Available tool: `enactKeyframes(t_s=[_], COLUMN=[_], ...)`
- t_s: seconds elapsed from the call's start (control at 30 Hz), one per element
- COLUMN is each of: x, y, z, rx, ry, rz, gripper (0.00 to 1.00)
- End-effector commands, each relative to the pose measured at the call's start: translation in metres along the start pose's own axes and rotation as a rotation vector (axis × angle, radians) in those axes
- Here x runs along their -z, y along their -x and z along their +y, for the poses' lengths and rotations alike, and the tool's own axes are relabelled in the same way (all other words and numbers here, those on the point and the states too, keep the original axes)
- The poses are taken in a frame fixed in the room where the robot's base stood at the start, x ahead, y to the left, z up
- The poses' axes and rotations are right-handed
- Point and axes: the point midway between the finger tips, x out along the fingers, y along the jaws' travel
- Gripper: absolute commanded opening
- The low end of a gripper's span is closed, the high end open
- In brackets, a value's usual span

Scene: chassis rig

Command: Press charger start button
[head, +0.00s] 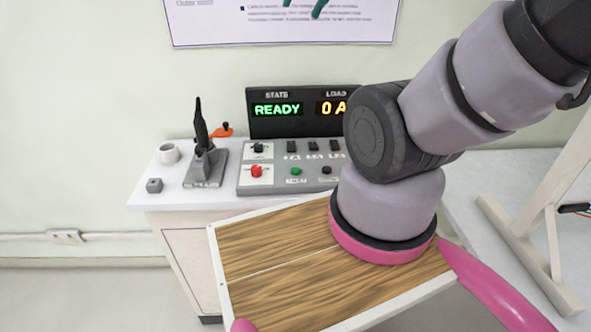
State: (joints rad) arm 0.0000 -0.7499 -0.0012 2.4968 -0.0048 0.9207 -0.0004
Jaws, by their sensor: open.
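The charger's control panel (246,181) is a grey sloped box on the white cabinet top. A green button (296,170) sits in its front row, between a larger red button (257,171) on a white plate and a dark button (326,170). The labels are too small to read, so I cannot tell which is marked start. The display (284,125) behind the panel shows STATE "READY" in green and LOAD "0 A" in orange. My arm covers the display's right part and the panel's right edge. My gripper is not in view.
A grey stand with a black handle (201,124) is left of the panel. A white mug (168,153) and a small grey block (154,185) lie farther left. Bare floor shows at lower left.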

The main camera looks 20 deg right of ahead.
Motion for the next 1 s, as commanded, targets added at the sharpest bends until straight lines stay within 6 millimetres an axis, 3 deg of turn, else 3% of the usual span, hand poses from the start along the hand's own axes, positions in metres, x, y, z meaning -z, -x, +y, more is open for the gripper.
enactKeyframes(t_s=[0.03,0.1,0.13,1.0], x=[0.0,0.0,0.0,0.0], y=[0.0,0.0,0.0,0.0], z=[0.0,0.0,0.0,0.0], rx=[0.0,0.0,0.0,0.0], ry=[0.0,0.0,0.0,0.0], rz=[0.0,0.0,0.0,0.0], gripper=[0.31,0.04,0.0,0.0])
